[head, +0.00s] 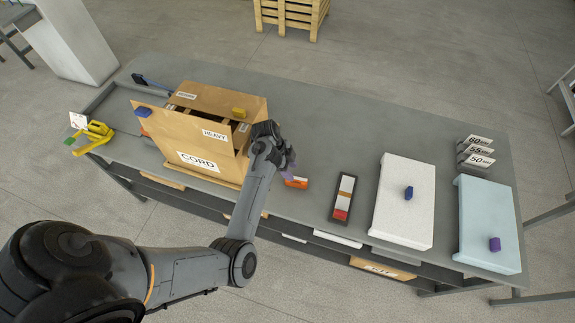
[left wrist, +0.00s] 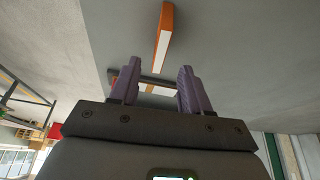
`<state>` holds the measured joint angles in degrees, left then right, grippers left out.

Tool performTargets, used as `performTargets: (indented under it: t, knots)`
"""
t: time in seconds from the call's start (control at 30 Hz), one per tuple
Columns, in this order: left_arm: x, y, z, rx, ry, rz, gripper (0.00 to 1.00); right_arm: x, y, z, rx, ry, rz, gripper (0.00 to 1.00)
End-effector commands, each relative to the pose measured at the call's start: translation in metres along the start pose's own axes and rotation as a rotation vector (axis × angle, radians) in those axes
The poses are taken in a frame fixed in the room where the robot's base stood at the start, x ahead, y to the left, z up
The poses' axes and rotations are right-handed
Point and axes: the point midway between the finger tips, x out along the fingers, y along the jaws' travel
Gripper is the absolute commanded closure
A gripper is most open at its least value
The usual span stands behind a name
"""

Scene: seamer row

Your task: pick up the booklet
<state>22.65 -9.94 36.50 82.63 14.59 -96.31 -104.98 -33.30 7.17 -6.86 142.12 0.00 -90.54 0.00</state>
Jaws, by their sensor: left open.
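The booklet is most likely the small orange item with a white side (head: 296,182) lying on the grey bench, right of the cardboard box. It also shows in the left wrist view (left wrist: 164,38), ahead of the fingertips and apart from them. My left gripper (head: 290,168) is just above and beside it, with part of the booklet hidden behind the fingers. In the left wrist view its purple fingers (left wrist: 158,80) are spread with no object held between them. My right gripper is not in view.
A dark tray with coloured strips (head: 343,198), a white panel (head: 404,205) and a pale blue panel (head: 488,225) lie to the right. Bench is clear behind the booklet. A yellow tool (head: 97,133) is far left.

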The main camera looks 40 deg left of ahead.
Motion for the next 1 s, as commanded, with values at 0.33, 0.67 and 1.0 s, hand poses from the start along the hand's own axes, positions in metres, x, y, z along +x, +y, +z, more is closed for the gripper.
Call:
performTargets:
  t: [0.33,0.67,1.0]
  knots:
    - [0.055,0.0,0.0,-0.001,0.002,0.001,0.53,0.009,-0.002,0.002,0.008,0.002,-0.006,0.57]
    - [0.082,0.0,-0.001,-0.001,0.002,0.0,0.53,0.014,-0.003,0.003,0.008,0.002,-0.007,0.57]
    - [0.085,0.0,0.0,-0.001,0.001,-0.001,0.53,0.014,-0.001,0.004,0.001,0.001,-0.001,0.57]
